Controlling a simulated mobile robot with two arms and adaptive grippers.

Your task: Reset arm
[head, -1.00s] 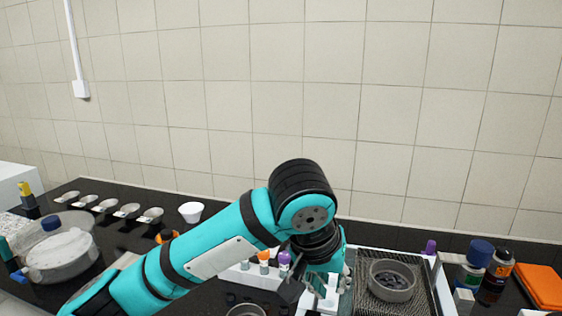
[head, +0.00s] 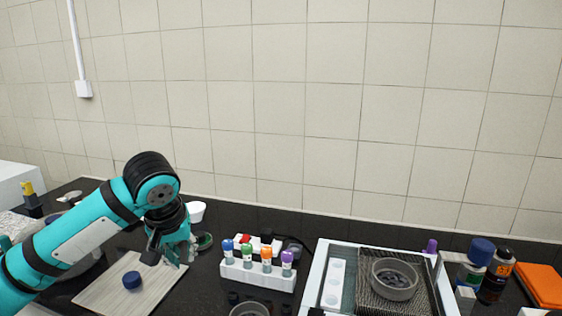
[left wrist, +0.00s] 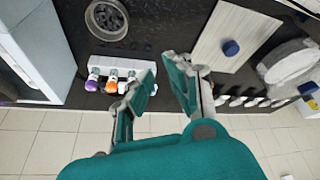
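My left arm comes in from the left in the head view, and its teal gripper (head: 178,254) hangs over the counter, between a wooden board and a white tube rack. In the left wrist view the two fingers of the left gripper (left wrist: 162,74) stand apart with nothing between them. My right gripper is in neither view now.
The wooden board (head: 105,292) carries a blue-capped item (head: 132,281). The tube rack (head: 258,276) holds several coloured-cap tubes. A round metal sieve (head: 394,279) sits on mesh in a white-framed tray (head: 316,279). Bottles (head: 478,262) and an orange block (head: 541,285) stand right.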

